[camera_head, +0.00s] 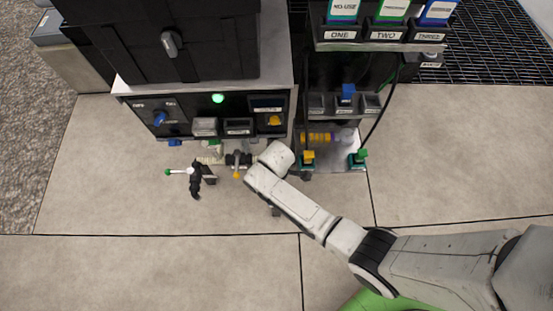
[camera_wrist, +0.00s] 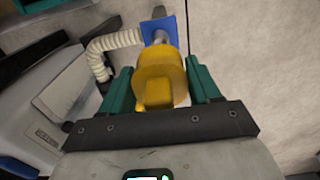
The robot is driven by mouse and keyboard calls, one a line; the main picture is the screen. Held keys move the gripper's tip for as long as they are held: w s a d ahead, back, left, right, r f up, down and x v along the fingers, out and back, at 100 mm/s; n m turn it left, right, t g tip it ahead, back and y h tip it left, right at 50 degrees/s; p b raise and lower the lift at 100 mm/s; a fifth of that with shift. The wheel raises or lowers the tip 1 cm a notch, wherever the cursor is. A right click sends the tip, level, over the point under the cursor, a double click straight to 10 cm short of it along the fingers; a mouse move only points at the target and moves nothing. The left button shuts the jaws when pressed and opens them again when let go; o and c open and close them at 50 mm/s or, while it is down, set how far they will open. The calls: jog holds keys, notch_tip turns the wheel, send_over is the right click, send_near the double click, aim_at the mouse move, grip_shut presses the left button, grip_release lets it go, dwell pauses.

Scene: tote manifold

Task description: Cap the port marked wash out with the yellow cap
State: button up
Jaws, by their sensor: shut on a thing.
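The yellow cap (camera_wrist: 158,72) sits between the two green fingers of my gripper (camera_wrist: 160,90) in the wrist view. My gripper is shut on it. Just beyond the cap, a grey round port (camera_wrist: 158,36) stands on a blue plate (camera_wrist: 150,30); the cap partly covers it. I cannot tell whether the cap touches the port. No port marking is readable here. In the head view my gripper (camera_head: 238,160) is small and dark, low in front of the black panel, with a small yellow spot beside it.
A ribbed white hose (camera_wrist: 112,42) curves close left of the cap. A dark panel (camera_head: 190,112) with a green lamp (camera_head: 218,98) stands above my gripper. An orange-yellow cylinder (camera_head: 316,137) lies on a stand to the right. Open tiled floor (camera_head: 130,210) is in front.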

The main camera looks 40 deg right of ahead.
jog(key=shift+f+b, duration=3.9)
jog(key=shift+f, duration=1.05)
jog(key=o, duration=1.2)
notch_tip(320, 180, up, 11)
jog(key=p, duration=0.4)
jog(key=shift+f, duration=0.1)
